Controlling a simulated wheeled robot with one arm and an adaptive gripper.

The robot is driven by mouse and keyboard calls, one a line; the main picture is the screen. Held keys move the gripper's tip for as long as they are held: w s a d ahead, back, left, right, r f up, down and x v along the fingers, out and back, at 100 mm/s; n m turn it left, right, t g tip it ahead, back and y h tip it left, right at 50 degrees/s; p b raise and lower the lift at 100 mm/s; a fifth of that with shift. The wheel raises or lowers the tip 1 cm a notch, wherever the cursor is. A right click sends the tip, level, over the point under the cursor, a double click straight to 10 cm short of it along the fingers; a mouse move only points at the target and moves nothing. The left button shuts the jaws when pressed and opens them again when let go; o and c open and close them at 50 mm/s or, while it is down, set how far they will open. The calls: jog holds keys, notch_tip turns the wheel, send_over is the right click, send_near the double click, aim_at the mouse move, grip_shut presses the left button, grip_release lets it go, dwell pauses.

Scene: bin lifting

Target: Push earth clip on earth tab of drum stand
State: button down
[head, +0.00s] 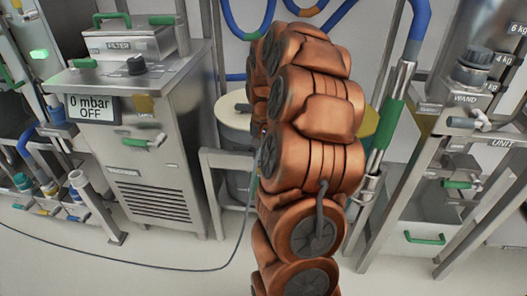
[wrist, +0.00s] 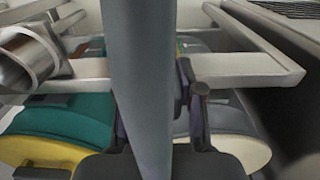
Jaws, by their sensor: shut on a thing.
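In the wrist view, my gripper (wrist: 160,125) has its dark fingers on both sides of a thick grey upright piece, which fills the middle of the picture. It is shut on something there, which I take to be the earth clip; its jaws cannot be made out. The metal drum stand (wrist: 245,70) shows as pale bars beyond the fingers. The earth tab cannot be made out. In the head view, my copper arm hides my gripper and the clip. A drum (head: 236,122) and part of the stand's frame (head: 215,165) show beside the arm.
A dark cable (head: 160,267) runs along the floor and rises behind my arm. A steel vacuum unit (head: 150,150) stands left, a wand unit (head: 465,130) right. A green-gripped wand (head: 388,120) stands close right of my arm. In the wrist view, a metal pipe (wrist: 30,55) is at left.

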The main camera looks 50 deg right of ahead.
jog(key=shift+f, duration=0.55)
dwell(0.9)
jog(key=c, duration=0.7)
grip_release()
jog(key=shift+o, duration=0.2)
jog(key=shift+r, duration=0.1)
notch_tip(320, 180, up, 11)
jog(key=shift+w+d+r, duration=0.1)
jog(key=shift+r, duration=0.3)
